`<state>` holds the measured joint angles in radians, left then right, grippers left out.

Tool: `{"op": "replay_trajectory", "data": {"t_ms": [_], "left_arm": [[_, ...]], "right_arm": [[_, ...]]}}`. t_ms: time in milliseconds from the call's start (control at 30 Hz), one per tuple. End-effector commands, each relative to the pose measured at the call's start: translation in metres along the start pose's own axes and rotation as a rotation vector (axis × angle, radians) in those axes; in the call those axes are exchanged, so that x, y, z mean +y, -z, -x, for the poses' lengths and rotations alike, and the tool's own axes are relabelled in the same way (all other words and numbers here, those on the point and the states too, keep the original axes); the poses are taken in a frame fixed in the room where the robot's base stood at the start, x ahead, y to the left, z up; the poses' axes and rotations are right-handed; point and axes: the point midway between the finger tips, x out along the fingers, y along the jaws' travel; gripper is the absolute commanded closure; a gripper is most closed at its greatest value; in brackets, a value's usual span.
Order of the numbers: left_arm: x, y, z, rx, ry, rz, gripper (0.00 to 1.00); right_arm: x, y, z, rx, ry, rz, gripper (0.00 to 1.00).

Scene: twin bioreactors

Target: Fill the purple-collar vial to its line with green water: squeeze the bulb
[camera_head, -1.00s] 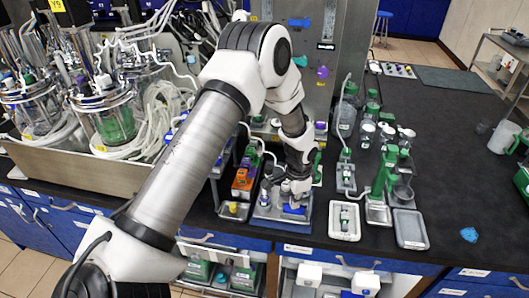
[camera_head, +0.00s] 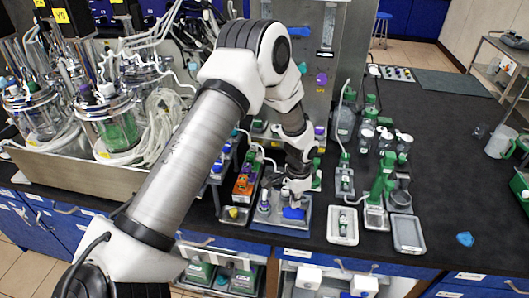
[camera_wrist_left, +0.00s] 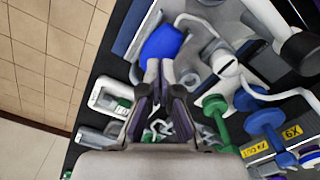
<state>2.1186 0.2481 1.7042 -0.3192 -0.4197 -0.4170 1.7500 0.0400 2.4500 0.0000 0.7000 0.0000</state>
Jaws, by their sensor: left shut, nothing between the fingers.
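The blue squeeze bulb (camera_head: 293,213) lies on a grey-blue tray (camera_head: 262,227) at the front edge of the black bench. It shows large in the left wrist view (camera_wrist_left: 162,43), just past my fingertips. My left gripper (camera_head: 292,197) points down over the bulb. In the left wrist view my left gripper (camera_wrist_left: 158,66) has its fingers together with nothing between them; whether the tips touch the bulb I cannot tell. A small vial with a purple collar (camera_head: 264,207) stands on the tray to the left of the bulb. Its liquid level is too small to read.

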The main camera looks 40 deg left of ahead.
Motion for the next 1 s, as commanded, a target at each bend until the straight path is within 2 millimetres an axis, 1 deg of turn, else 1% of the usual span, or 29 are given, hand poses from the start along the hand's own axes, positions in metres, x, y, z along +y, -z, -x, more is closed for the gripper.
{"op": "replay_trajectory", "data": {"t_ms": [167, 667, 1000], "left_arm": [[0.0, 0.0, -0.001, 0.0, 0.0, 0.0, 1.0], [0.0, 0.0, -0.021, -0.001, 0.0, 0.0, 1.0], [0.0, 0.0, -0.021, 0.0, 0.0, 0.0, 1.0]], "right_arm": [[0.0, 0.0, -0.001, 0.0, 0.0, 0.0, 0.6], [0.0, 0.0, -0.013, 0.0, 0.0, 0.0, 0.6], [0.0, 0.0, -0.012, 0.0, 0.0, 0.0, 0.6]]}}
